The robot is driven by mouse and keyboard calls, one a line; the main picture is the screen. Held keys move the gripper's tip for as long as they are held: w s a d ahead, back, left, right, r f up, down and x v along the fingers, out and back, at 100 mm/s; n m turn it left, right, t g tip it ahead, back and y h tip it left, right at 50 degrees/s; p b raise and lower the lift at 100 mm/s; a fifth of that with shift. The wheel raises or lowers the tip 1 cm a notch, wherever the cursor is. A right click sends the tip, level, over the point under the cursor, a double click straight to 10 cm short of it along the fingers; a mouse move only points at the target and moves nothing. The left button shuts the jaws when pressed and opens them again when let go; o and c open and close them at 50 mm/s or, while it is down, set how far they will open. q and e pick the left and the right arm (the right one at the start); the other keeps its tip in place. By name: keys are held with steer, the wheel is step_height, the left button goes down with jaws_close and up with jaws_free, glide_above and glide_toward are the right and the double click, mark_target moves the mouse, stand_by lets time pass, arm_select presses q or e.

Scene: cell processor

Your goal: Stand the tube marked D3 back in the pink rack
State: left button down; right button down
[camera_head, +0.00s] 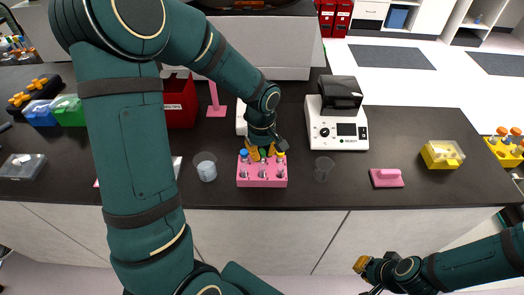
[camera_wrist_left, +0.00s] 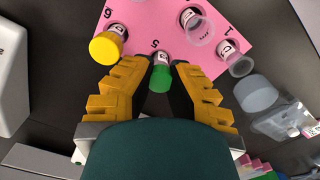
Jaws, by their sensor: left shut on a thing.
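The pink rack (camera_head: 262,183) stands near the front edge of the dark bench and holds several tubes; it also fills the top of the left wrist view (camera_wrist_left: 150,20). My left gripper (camera_head: 263,154) is over the rack's back row, shut on a green-capped tube (camera_wrist_left: 160,76) by the hole marked 5. I cannot read its full label or tell whether its foot is in the hole. A yellow-capped tube (camera_wrist_left: 106,48) stands to one side of it, clear tubes (camera_wrist_left: 236,60) to the other. My right gripper (camera_head: 362,265) is low at the front, off the bench; its jaws are unclear.
A white device (camera_head: 338,125) with a display stands behind to the right. A pink block (camera_head: 387,178) and a yellow box (camera_head: 440,155) lie further right. Bare bench lies between them.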

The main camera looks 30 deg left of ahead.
arm_select(q)
steer(key=c, duration=1)
jaws_free()
steer(key=shift+c, duration=0.2)
step_height(320, 180, up, 12)
steer(key=shift+a, duration=0.1)
